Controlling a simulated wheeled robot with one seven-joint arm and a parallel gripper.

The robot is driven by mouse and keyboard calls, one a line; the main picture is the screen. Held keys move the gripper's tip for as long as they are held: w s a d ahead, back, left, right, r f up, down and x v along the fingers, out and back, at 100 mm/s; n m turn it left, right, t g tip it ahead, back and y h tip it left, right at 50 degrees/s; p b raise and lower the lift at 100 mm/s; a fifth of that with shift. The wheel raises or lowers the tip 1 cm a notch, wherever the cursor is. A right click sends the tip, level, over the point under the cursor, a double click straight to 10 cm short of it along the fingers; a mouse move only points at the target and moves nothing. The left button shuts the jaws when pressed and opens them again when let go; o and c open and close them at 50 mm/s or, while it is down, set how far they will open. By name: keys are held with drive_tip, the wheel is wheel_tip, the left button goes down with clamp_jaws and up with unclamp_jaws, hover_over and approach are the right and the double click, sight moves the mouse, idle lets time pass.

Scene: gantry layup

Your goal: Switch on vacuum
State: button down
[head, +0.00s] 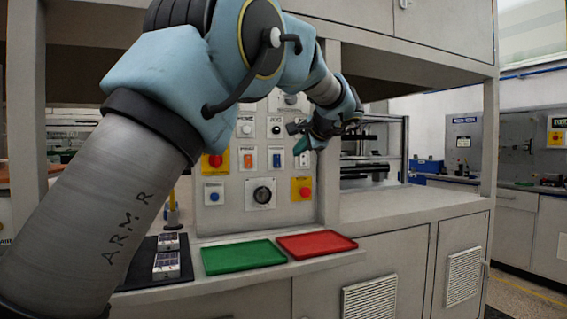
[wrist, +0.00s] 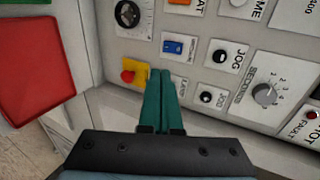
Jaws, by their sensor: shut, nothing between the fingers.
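The grey control panel (head: 228,188) faces me, with several switches, buttons and knobs. A blue rocker switch (head: 277,157) sits in its middle row, and it also shows in the wrist view (wrist: 179,48). Its label is too small to read surely, so I cannot tell if it is the vacuum switch, nor its on or off position. My gripper (head: 301,146) has green fingers, shut and empty, in front of the panel's right side. In the wrist view the fingertips (wrist: 160,72) lie between the blue rocker and the red emergency button (wrist: 127,76), hiding part of another labelled control. Contact cannot be told.
An orange switch (head: 248,158) is left of the blue rocker. A round black knob (head: 262,194) and a yellow-backed red button (head: 303,189) are below. A green tray (head: 243,256) and a red tray (head: 316,244) lie on the ledge. The counter at right is clear.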

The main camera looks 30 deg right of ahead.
sight(277, 161)
drive_tip(key=p+x, duration=0.1)
drive_tip(key=x, duration=0.3)
drive_tip(key=p+x, duration=0.2)
drive_tip(key=x, duration=0.3)
drive_tip(key=r+p+x, duration=0.1)
drive_tip(key=x, duration=0.3)
drive_tip(key=shift+w+f, duration=0.1)
drive_tip(key=shift+w, duration=0.45)
drive_tip(key=shift+w+d+f, duration=0.1)
drive_tip(key=shift+w, duration=0.1)
drive_tip(key=shift+r+p, duration=0.85)
drive_tip(key=shift+r, duration=0.15)
drive_tip(key=shift+f, duration=0.2)
